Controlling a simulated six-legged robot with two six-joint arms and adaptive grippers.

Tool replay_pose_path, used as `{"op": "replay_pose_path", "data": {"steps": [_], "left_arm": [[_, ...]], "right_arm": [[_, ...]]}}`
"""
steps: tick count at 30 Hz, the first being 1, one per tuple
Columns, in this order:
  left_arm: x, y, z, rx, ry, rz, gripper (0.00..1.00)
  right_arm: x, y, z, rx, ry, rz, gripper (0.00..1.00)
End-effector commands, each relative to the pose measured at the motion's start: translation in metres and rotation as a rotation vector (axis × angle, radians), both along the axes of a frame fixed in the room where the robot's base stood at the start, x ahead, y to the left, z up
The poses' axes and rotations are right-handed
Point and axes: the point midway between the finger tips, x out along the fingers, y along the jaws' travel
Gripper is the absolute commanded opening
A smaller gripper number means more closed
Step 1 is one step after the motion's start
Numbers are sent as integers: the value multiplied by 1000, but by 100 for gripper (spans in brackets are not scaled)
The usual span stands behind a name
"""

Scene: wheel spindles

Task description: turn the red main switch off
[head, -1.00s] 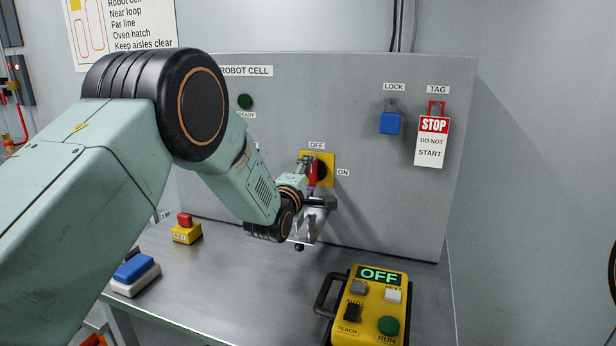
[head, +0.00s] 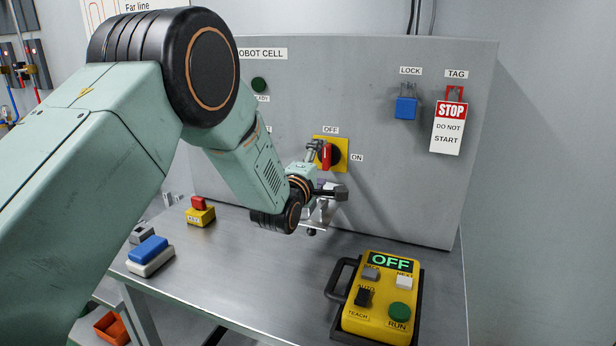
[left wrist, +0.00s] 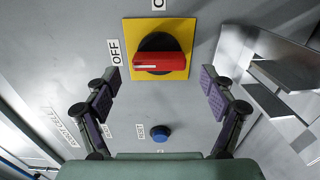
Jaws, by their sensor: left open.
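The red main switch (head: 326,158) sits on a yellow plate on the grey panel, with OFF lettered above it and ON to its right. Its handle stands upright, in line with OFF. In the left wrist view the red handle (left wrist: 160,62) lies level across its black disc, pointing toward the OFF label at left. My right gripper is out of view.
A yellow pendant (head: 382,300) reading OFF lies on the metal bench (head: 270,290). A blue button box (head: 150,256) and a yellow box with a red button (head: 200,212) stand at left. A blue padlock (head: 405,108) and STOP tag (head: 448,125) hang at right.

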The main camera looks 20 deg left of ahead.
Motion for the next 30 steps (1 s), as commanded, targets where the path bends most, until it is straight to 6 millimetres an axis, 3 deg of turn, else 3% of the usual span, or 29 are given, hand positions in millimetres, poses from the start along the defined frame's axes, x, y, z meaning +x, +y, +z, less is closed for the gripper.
{"op": "replay_pose_path", "data": {"steps": [16,21,30], "left_arm": [[-82,3,1,-1,0,0,83],[-93,4,1,-1,-2,0,83],[-95,3,1,-1,-3,0,83]], "right_arm": [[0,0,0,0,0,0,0],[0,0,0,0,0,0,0],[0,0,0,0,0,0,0]]}}
